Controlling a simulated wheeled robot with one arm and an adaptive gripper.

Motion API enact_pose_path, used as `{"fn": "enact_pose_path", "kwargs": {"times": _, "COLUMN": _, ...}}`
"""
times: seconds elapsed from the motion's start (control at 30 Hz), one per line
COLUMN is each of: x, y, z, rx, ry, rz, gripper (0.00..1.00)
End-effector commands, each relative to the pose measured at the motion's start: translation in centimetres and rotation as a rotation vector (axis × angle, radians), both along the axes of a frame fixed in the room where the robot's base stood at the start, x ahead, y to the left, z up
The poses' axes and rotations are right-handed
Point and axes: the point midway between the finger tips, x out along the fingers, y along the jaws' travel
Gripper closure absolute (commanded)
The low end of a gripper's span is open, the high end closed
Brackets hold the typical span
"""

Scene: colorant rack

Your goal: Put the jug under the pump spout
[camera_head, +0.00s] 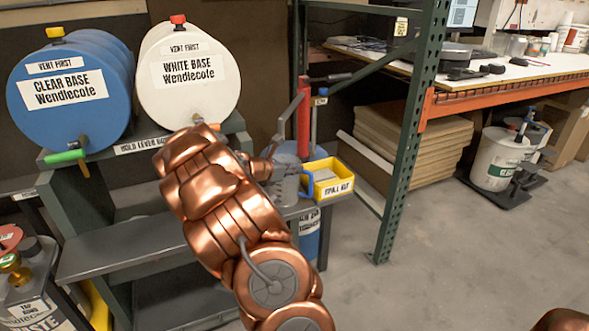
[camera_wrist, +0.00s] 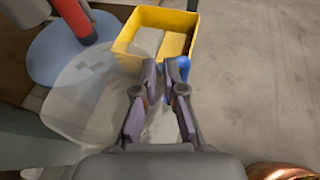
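The jug (camera_head: 285,185) is clear and see-through and stands upright beside the yellow bin, with a blue handle (camera_head: 307,184) on its right. In the wrist view the jug (camera_wrist: 88,95) spreads large and faint to the left of my fingers. My gripper (camera_wrist: 161,70) has its fingertips close together at the blue handle (camera_wrist: 184,66). I cannot tell whether they grip it. In the head view my arm hides part of the gripper. A red upright pump (camera_head: 303,125) stands behind the jug; it also shows in the wrist view (camera_wrist: 72,18). Its spout is not clear.
A yellow spill kit bin (camera_head: 334,188) sits close to the right of the jug. A green rack post (camera_head: 403,150) stands further right. A blue drum (camera_head: 75,118) and a white drum (camera_head: 165,95) lie on the grey rack at left. Open floor (camera_head: 460,250) is at right.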

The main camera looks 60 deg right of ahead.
Motion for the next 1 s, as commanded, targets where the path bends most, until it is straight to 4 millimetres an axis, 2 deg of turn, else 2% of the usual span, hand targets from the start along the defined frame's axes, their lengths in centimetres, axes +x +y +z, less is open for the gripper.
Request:
{"fn": "enact_pose_path", "kwargs": {"times": 0.03, "x": 0.0, "y": 0.0, "z": 0.0, "rx": 0.000, "ry": 0.000, "rz": 0.000, "gripper": 0.84}}
{"fn": "enact_pose_path", "kwargs": {"times": 0.2, "x": 0.0, "y": 0.0, "z": 0.0, "rx": 0.000, "ry": 0.000, "rz": 0.000, "gripper": 0.68}}
{"fn": "enact_pose_path", "kwargs": {"times": 0.57, "x": 0.1, "y": 0.2, "z": 0.4, "rx": -0.001, "ry": -0.001, "rz": 0.001, "gripper": 0.68}}
{"fn": "enact_pose_path", "kwargs": {"times": 0.77, "x": 0.7, "y": 2.5, "z": 1.5, "rx": -0.001, "ry": 0.000, "rz": 0.003, "gripper": 0.68}}
{"fn": "enact_pose_path", "kwargs": {"times": 1.0, "x": 1.9, "y": 6.3, "z": 3.1, "rx": 0.000, "ry": -0.001, "rz": 0.006, "gripper": 0.68}}
